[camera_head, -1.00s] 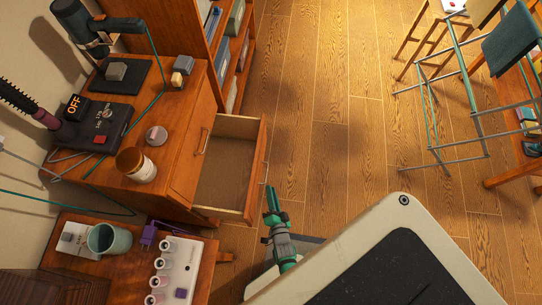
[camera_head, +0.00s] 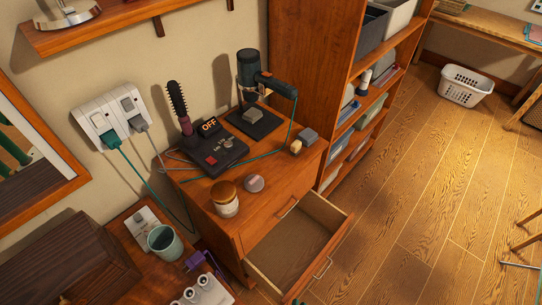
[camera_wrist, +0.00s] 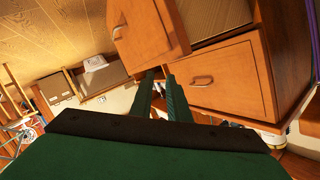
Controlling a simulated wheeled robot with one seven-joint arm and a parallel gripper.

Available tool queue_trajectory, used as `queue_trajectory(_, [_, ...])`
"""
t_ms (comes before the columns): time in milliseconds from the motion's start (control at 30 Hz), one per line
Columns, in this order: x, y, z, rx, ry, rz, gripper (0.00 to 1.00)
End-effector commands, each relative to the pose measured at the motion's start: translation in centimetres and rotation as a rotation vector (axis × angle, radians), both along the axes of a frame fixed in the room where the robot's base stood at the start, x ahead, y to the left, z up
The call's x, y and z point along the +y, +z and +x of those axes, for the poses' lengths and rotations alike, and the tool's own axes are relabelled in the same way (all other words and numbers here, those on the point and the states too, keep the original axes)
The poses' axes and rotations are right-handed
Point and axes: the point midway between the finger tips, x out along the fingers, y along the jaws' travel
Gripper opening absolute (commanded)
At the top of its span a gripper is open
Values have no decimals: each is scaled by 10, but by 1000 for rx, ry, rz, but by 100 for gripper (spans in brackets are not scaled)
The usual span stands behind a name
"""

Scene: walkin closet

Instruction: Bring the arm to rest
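My gripper (camera_wrist: 159,76) shows in the wrist view as two dark green fingers, a narrow gap between them, with nothing held. The fingers point toward the wooden cabinet (camera_wrist: 232,85) and its open drawer (camera_wrist: 150,35). In the head view, only a small green tip, seemingly of my gripper (camera_head: 297,301), shows at the bottom edge, close to the open drawer (camera_head: 300,250). The rest of my arm is out of the head view. The drawer looks empty. I cannot tell whether the fingertips touch the cabinet.
The dresser top holds a hair dryer (camera_head: 252,72), a black switch box (camera_head: 215,152) and a lidded jar (camera_head: 224,197). A mug (camera_head: 164,242) stands on the lower table. A shelf unit (camera_head: 312,70) stands behind. The wooden floor at right is mostly clear, with a white basket (camera_head: 465,85).

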Motion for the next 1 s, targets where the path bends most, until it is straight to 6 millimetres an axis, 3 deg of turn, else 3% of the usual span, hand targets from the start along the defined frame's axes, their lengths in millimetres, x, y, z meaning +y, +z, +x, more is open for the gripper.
queue_trajectory(300, [62, 130, -47, 53, 207, -316, 15])
queue_trajectory(500, [83, 197, -60, 61, 288, -467, 15])
queue_trajectory(700, [89, 223, -63, 64, 316, -528, 15])
queue_trajectory(1000, [89, 224, -63, 65, 317, -531, 15])
